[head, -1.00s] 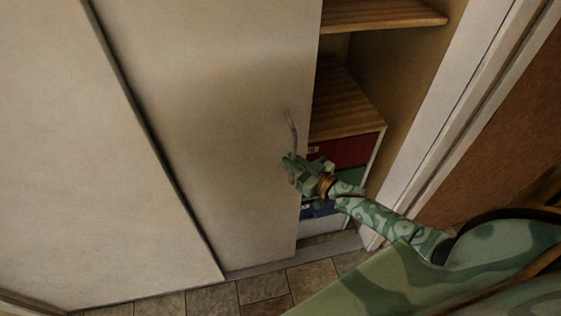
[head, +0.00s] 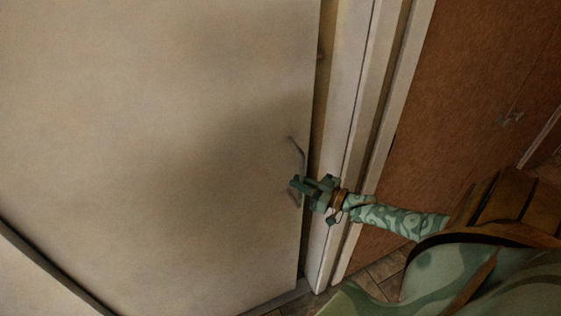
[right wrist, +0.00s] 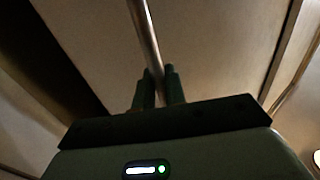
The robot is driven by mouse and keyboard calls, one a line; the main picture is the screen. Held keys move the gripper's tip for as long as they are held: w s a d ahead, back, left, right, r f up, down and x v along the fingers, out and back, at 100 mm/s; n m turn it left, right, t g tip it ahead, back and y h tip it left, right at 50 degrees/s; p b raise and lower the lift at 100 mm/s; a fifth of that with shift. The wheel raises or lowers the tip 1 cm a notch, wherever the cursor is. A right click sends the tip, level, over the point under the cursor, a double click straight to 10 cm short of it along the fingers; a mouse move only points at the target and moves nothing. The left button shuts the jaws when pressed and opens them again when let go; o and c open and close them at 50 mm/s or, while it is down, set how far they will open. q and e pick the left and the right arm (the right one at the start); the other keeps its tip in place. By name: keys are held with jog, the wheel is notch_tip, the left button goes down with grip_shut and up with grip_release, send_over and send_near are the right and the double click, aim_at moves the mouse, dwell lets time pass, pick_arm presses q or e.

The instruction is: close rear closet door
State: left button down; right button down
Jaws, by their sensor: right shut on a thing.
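The rear closet door (head: 180,150) is a large plain beige sliding panel that fills the left and middle of the head view. Its metal bar handle (head: 297,150) is near its right edge. My right gripper (head: 298,186) is shut on the lower part of the handle. The right wrist view shows the handle bar (right wrist: 146,35) between the two fingers (right wrist: 160,88). Only a narrow dark gap shows between the door's right edge and the white frame (head: 340,150). The closet inside is almost wholly hidden. My left gripper is not in view.
A second beige panel (head: 30,285) shows at the lower left, behind a dark edge line. To the right of the white frame stands a brown wooden door or cabinet front (head: 460,110). A strip of tiled floor (head: 380,280) shows below.

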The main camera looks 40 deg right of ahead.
jog(key=s+d+b, duration=0.2)
jog(key=d+b, duration=0.1)
jog(key=d, duration=0.5)
jog(key=shift+s+d, duration=0.2)
jog(key=shift+d, duration=0.15)
jog(key=c, duration=1.6)
grip_release()
jog(key=shift+d, duration=0.1)
jog(key=shift+o, duration=0.3)
jog(key=shift+s+d, duration=0.1)
jog(key=shift+s, duration=0.1)
jog(key=v, duration=1.6)
